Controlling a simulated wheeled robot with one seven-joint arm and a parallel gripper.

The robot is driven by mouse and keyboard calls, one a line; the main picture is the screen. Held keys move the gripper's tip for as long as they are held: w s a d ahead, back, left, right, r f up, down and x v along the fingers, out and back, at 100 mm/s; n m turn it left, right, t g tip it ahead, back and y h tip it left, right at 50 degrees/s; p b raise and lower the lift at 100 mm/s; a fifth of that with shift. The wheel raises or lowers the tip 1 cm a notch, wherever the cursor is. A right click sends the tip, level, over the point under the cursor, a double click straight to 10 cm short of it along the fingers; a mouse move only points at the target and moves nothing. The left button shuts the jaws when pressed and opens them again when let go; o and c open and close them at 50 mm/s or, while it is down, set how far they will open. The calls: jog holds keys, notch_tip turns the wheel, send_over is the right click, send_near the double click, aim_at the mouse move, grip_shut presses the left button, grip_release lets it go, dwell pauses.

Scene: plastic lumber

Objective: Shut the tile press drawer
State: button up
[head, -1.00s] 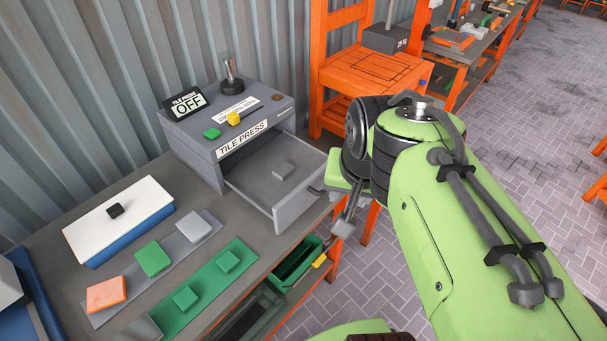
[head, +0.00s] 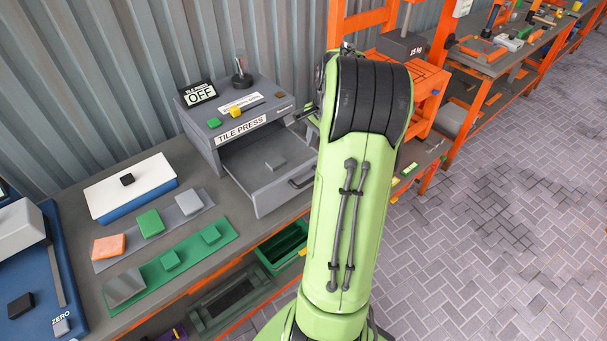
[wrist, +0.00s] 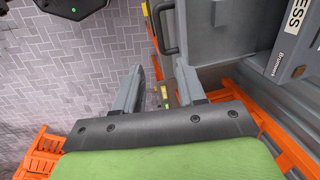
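The grey tile press (head: 235,110) stands on the bench with its OFF sign showing. The drawer handle (head: 301,181) is on the front face. My arm hides most of my gripper in the head view. In the wrist view my gripper (wrist: 160,88) is open and empty, its two fingers apart. The handle (wrist: 163,28) and drawer (wrist: 228,35) lie beyond the fingers there, with no visible contact.
A white-topped blue box (head: 130,187) and strips with coloured tiles, including a green strip (head: 190,252), lie left of the drawer. A green bin (head: 285,247) is below the bench edge. An orange rack (head: 420,75) stands behind my arm. Paved floor lies open at right.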

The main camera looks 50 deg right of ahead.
aim_at(310, 179)
jog(key=f, duration=0.4)
jog(key=w+f, duration=0.1)
jog(key=f, duration=0.4)
jog(key=w+f+b, duration=0.1)
jog(key=f, duration=0.3)
jog(key=shift+w+d+f, duration=0.2)
jog(key=shift+d+f, duration=0.15)
jog(key=shift+f, duration=0.05)
grip_shut()
